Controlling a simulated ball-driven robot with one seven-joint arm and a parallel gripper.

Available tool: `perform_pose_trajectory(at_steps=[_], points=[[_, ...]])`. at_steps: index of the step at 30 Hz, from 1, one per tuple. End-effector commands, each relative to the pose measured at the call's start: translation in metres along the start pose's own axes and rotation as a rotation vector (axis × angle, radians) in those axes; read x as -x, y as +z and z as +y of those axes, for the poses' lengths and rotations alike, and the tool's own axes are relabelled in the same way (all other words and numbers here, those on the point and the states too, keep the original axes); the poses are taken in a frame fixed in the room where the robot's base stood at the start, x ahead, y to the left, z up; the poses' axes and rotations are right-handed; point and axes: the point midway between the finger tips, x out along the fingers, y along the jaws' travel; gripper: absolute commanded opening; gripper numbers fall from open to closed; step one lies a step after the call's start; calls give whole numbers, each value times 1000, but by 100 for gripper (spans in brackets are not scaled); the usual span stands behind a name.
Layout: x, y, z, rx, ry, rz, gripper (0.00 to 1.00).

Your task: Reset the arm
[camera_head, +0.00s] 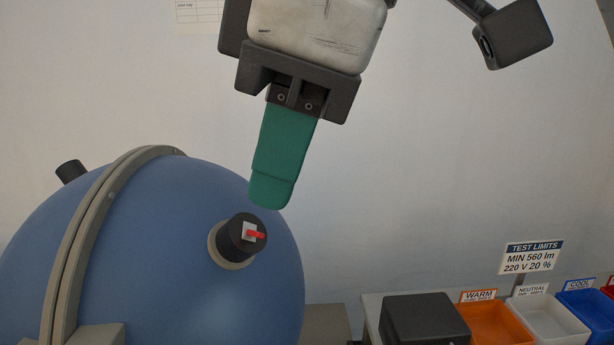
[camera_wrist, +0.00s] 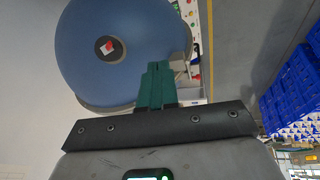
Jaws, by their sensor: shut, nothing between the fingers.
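My gripper (camera_head: 272,192) hangs from the top of the head view with its green fingers pointing down, pressed together and empty. It is above and slightly right of a black cylindrical fitting (camera_head: 236,240) with a small red part on its end. The fingers look apart from the fitting. In the wrist view the shut green fingers (camera_wrist: 157,72) point up toward the large blue sphere (camera_wrist: 90,40), and the fitting (camera_wrist: 108,48) shows left of them. The sphere (camera_head: 170,235) also fills the lower left of the head view.
A dark box (camera_head: 425,318) stands on a bench at lower right, beside an orange WARM bin (camera_head: 495,325), a white NEUTRAL bin (camera_head: 550,320) and a blue bin (camera_head: 595,312). A TEST LIMITS sign (camera_head: 531,257) stands behind them. Blue crates (camera_wrist: 290,95) are stacked at right in the wrist view.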

Motion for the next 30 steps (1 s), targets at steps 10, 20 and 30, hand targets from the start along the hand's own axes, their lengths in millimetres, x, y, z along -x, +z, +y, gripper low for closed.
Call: perform_pose_trajectory(at_steps=[10,20,30], points=[[-11,0,13,-22,-8,93,0],[-33,4,38,-91,-17,250,0],[-97,38,82,-329,-23,497,0]])
